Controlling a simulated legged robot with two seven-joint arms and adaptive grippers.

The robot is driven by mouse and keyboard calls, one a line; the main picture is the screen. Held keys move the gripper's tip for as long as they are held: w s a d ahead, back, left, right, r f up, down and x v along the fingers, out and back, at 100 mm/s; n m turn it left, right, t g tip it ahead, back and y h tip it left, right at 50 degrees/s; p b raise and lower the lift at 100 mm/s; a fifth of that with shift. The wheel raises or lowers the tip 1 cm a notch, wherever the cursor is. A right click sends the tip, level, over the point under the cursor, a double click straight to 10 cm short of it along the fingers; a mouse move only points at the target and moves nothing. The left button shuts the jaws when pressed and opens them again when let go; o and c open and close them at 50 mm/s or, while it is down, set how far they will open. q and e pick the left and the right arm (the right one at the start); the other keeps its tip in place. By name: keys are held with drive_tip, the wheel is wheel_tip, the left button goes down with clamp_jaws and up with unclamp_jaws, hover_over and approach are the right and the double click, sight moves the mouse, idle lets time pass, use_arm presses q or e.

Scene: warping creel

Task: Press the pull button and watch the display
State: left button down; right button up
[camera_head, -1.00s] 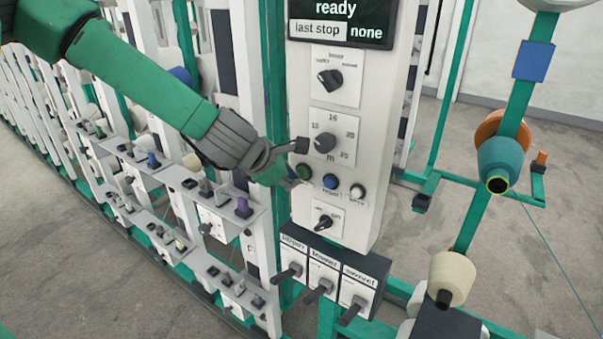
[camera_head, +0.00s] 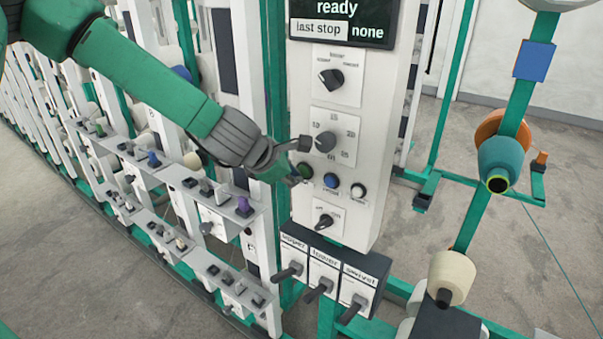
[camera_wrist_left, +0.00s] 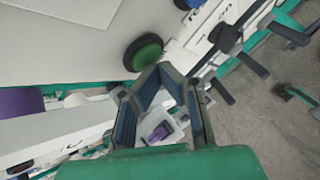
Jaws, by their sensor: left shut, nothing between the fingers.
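The white control panel (camera_head: 376,172) carries a row of three buttons: a green button (camera_head: 306,172), a blue button (camera_head: 330,180) and a white button (camera_head: 357,190). Their labels are too blurred to read. The display (camera_head: 340,22) at the top of the panel reads "ready" and "last stop none". My left gripper (camera_head: 298,163) is shut and empty, just left of the green button and close to it. In the left wrist view the green button (camera_wrist_left: 146,53) lies just beyond the fingertips (camera_wrist_left: 158,72); I cannot tell whether they touch. My right gripper is not in view.
Two dials (camera_head: 331,79) (camera_head: 325,142) sit above the buttons and a small switch (camera_head: 325,220) below. A box with three levers (camera_head: 322,285) hangs at the panel's foot. Creel posts with bobbins stand at left; a green post with a teal cone (camera_head: 499,162) stands at right.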

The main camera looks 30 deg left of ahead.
use_arm(q)
drive_tip(key=shift+w, duration=0.15)
drive_tip(key=shift+d+r, duration=0.1)
idle(0.3)
drive_tip(key=shift+s+d, duration=0.25)
drive_tip(key=shift+s, duration=0.7)
drive_tip(key=s, duration=0.5)
drive_tip(key=shift+a, duration=0.25)
idle(0.4)
